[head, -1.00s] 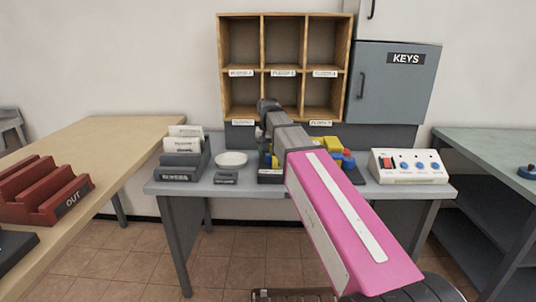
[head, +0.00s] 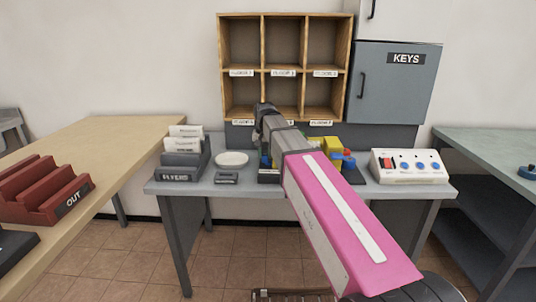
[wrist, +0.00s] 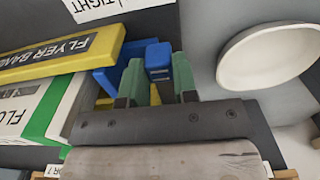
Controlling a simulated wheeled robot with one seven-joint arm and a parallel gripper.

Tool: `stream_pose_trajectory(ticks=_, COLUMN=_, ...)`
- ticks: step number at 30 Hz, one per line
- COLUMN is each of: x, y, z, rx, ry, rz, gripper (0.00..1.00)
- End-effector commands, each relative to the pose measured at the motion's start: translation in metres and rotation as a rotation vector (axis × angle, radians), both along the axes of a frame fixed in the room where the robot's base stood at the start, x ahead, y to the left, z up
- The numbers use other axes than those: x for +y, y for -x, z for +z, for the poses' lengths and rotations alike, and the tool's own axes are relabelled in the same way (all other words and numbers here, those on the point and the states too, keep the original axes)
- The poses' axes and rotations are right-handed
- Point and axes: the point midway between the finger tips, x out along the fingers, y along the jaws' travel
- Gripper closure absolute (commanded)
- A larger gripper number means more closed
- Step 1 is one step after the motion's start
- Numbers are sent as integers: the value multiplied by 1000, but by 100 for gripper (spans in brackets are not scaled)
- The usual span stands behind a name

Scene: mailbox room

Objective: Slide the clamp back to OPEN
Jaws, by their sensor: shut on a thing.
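In the wrist view a blue clamp slider (wrist: 158,72) stands between the two green-padded fingers of my gripper (wrist: 158,58). The gripper is shut on it. More blue clamp body (wrist: 112,78) shows left of the fingers. A yellow bar reading "FLYER BAN…" (wrist: 65,52) lies at the left, beside a white and green bundle (wrist: 30,112). A label ending in "TIGHT" (wrist: 95,8) is at the top; no OPEN label can be read. In the head view my arm hides the gripper and most of the clamp.
A white dish (wrist: 268,55) lies right of my gripper, on the grey table (head: 225,188) in the head view. A flyers rack (head: 182,162) stands at left, a white switch box (head: 408,166) at right. Wooden pigeonholes (head: 262,70) rise behind.

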Motion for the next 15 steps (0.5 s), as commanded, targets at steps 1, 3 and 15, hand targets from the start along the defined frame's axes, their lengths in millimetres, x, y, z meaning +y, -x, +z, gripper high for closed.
stream_pose_trajectory(ticks=1, x=4, y=0, z=0, rx=1, ry=-1, rz=2, gripper=100)
stream_pose_trajectory(ticks=3, x=5, y=0, z=0, rx=1, ry=-2, rz=1, gripper=100)
stream_pose_trajectory(ticks=15, x=5, y=0, z=0, rx=0, ry=-3, rz=1, gripper=47)
